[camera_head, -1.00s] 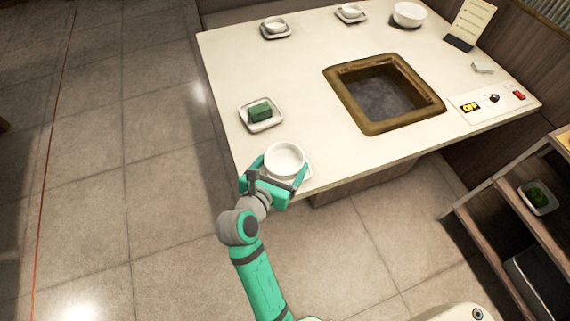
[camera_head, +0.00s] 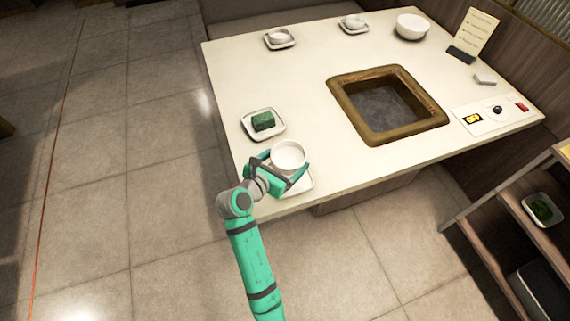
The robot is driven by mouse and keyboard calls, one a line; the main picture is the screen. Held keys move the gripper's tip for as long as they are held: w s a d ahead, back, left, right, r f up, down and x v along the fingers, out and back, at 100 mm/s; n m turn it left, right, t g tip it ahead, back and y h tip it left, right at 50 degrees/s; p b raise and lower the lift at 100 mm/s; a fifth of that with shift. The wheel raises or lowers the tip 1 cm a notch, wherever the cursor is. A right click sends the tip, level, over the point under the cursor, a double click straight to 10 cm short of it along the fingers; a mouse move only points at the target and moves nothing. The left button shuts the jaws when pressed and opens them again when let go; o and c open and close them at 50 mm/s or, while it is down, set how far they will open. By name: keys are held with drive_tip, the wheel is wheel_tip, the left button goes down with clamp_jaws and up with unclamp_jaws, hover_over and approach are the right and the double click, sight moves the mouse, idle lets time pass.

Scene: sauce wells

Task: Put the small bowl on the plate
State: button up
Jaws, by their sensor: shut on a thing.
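A small white bowl (camera_head: 288,155) is between the fingers of my gripper (camera_head: 287,172), at the near left corner of the table. My gripper is shut on it. A white square plate (camera_head: 303,187) lies under and to the near right of the bowl, partly hidden by the gripper and bowl. I cannot tell whether the bowl touches this plate. Another white square plate (camera_head: 277,134) with a green block (camera_head: 263,121) on it lies just behind the bowl.
The white table (camera_head: 240,75) has a brown-framed square well (camera_head: 385,105) in its middle. Two more small bowls on plates (camera_head: 280,38) (camera_head: 354,24) and a larger white bowl (camera_head: 412,27) stand along the back. A shelf (camera_head: 505,215) stands at the right.

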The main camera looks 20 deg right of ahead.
sight(285, 165)
drive_tip(key=shift+w+a+f, duration=0.1)
drive_tip(key=shift+w+f, duration=0.85)
drive_tip(key=shift+f, duration=0.15)
wheel_tip(285, 165, down, 3)
drive_tip(key=shift+s, duration=0.1)
drive_tip(key=shift+f, duration=0.25)
drive_tip(key=o, duration=1.1)
